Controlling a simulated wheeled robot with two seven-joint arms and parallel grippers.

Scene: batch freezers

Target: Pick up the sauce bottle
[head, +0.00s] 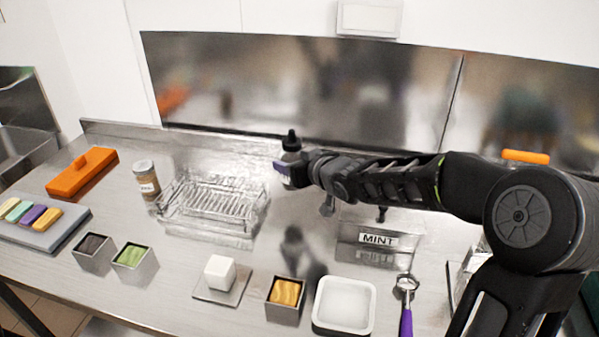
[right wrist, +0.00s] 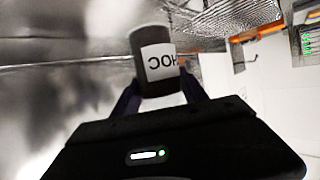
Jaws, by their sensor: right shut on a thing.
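The sauce bottle (head: 291,160) is dark with a black nozzle cap and a white label. It shows in the head view beyond the wire rack's right end, partly hidden by my right gripper (head: 296,169). In the right wrist view the bottle (right wrist: 155,62) sits between the two fingers of my right gripper (right wrist: 157,88), and its label reads "HOC" upside down. The right gripper is shut on the bottle. In the head view the bottle stands upright; I cannot tell whether its base touches the counter. My left gripper is not in view.
A wire rack (head: 215,208) is left of the bottle, with a brown-filled jar (head: 146,181) beside it. A MINT sign (head: 377,240) stands below my right arm. Small tubs, a white tray (head: 343,306) and a purple-handled scoop (head: 406,318) line the front. A steel backsplash (head: 300,90) rises behind.

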